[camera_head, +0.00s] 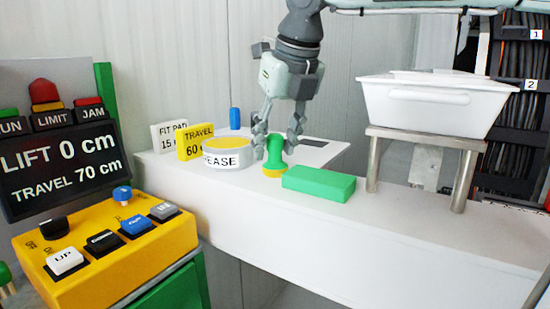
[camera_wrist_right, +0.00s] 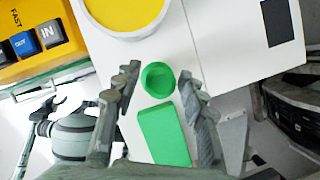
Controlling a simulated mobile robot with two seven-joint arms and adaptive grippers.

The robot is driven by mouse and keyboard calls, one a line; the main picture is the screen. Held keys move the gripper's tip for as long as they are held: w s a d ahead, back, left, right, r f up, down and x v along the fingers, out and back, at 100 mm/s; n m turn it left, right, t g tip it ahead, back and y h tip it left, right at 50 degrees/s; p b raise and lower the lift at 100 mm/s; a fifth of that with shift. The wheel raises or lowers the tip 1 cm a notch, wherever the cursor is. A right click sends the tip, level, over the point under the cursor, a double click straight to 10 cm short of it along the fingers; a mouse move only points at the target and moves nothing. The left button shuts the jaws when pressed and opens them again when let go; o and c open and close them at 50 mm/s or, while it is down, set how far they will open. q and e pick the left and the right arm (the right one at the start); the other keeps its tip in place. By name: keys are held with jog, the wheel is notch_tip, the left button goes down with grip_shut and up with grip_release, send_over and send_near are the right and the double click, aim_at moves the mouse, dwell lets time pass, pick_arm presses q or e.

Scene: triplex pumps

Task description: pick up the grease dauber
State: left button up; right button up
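The grease dauber has a green handle on a yellow foot and stands upright on the white bench beside the grease tub. It shows in the head view (camera_head: 274,153) and from above in the right wrist view (camera_wrist_right: 158,79). The round grease tub (camera_head: 227,157), labelled "EASE" in the visible part, has a yellow top (camera_wrist_right: 125,12). My right gripper (camera_head: 276,133) points down over the dauber, its fingers open on either side of the handle. In the wrist view the dauber lies between the fingertips (camera_wrist_right: 158,82), with gaps on both sides. What looks like my left gripper shows small in the wrist view (camera_wrist_right: 42,112).
A green block (camera_head: 318,183) lies close to the dauber on the right. Signs (camera_head: 195,143) stand behind the tub. A white bin (camera_head: 430,102) on metal legs stands to the right. A yellow button box (camera_head: 105,250) is front left.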

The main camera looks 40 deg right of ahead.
aim_at(275, 134)
grip_shut()
jog(key=shift+r, duration=0.1)
jog(key=shift+r, duration=0.55)
notch_tip(275, 134, up, 3)
jog(key=shift+f, duration=0.15)
jog(key=shift+a+r+b, duration=0.35)
jog(key=shift+a+r, duration=0.15)
jog(key=shift+a, duration=0.3)
pick_arm(q)
jog(key=shift+w+d+r, duration=0.25)
jog(key=shift+w+r, duration=0.5)
jog(key=shift+r, duration=0.3)
pick_arm(e)
jog(key=a+r, duration=0.6)
jog(key=a, duration=0.4)
